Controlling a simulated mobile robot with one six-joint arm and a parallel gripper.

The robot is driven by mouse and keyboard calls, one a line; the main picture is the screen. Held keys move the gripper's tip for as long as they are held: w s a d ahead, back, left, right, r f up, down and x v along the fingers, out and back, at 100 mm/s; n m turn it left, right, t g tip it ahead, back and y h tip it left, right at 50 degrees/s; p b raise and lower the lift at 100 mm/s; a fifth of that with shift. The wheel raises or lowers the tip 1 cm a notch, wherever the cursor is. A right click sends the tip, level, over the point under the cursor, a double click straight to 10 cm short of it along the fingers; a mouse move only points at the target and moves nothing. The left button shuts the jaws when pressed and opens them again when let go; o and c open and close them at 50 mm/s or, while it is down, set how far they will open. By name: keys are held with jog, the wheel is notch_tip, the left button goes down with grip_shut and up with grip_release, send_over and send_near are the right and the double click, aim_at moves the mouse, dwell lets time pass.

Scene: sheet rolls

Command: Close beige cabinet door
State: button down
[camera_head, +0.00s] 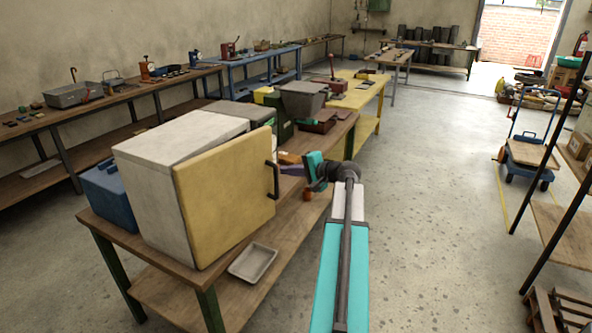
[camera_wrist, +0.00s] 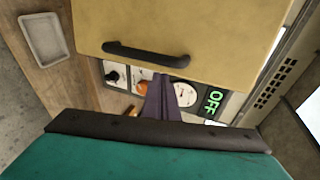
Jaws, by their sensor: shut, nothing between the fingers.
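The beige cabinet door (camera_head: 225,185) stands partly open on the grey-white cabinet (camera_head: 165,205). Its left edge is against the cabinet and its right edge stands out from it. A dark bar handle (camera_head: 272,180) is near the right edge. In the wrist view the door (camera_wrist: 190,25) fills the top, with the handle (camera_wrist: 145,55) across its lower part. My gripper (camera_head: 288,170) is shut and empty, just right of the handle. In the wrist view its purple fingers (camera_wrist: 163,98) point past the door's handle-side edge. I cannot tell whether they touch the door.
Behind the door edge is a panel (camera_wrist: 140,75) with a knob, a gauge and a green OFF sign (camera_wrist: 213,102). Open floor (camera_head: 440,220) lies right.

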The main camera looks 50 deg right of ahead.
jog(key=shift+w+a+p, duration=0.1)
jog(key=shift+w+p, duration=0.35)
jog(key=shift+w, duration=1.2)
jog(key=w+n+y+b, duration=0.1)
jog(key=w, duration=0.3)
jog(key=shift+s, duration=0.15)
jog(key=shift+s+y+b, duration=0.4)
jog(key=shift+s, duration=0.15)
jog(key=b+v, duration=0.3)
jog(key=v, duration=0.9)
jog(key=shift+s, duration=0.35)
